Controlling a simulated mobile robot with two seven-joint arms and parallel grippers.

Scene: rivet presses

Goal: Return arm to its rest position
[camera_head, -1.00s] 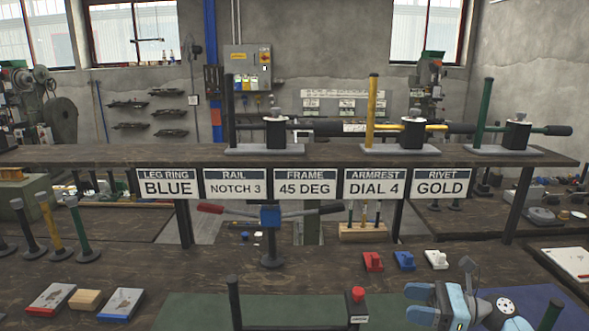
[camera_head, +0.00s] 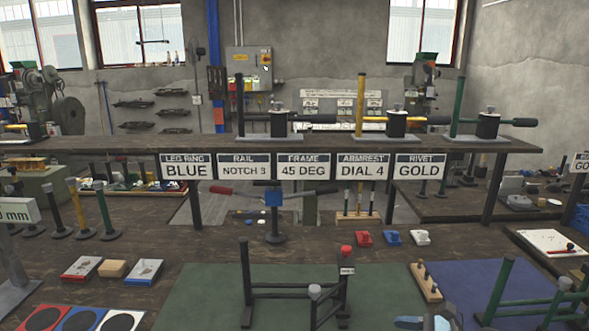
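A small light-blue and dark part of my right arm or gripper (camera_head: 424,322) shows at the bottom edge, right of centre, in front of the bench. Most of it is cut off, so I cannot tell whether its fingers are open or shut. No held thing shows there. My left gripper is not in view. A dark frame (camera_head: 245,281) with uprights and a red-topped post stands on the green mat (camera_head: 195,296). A green frame (camera_head: 497,290) stands on the blue mat (camera_head: 460,280) to the right.
A raised shelf (camera_head: 200,146) carries several lever fixtures, with label signs hanging below it. Coloured posts (camera_head: 79,208) stand at left.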

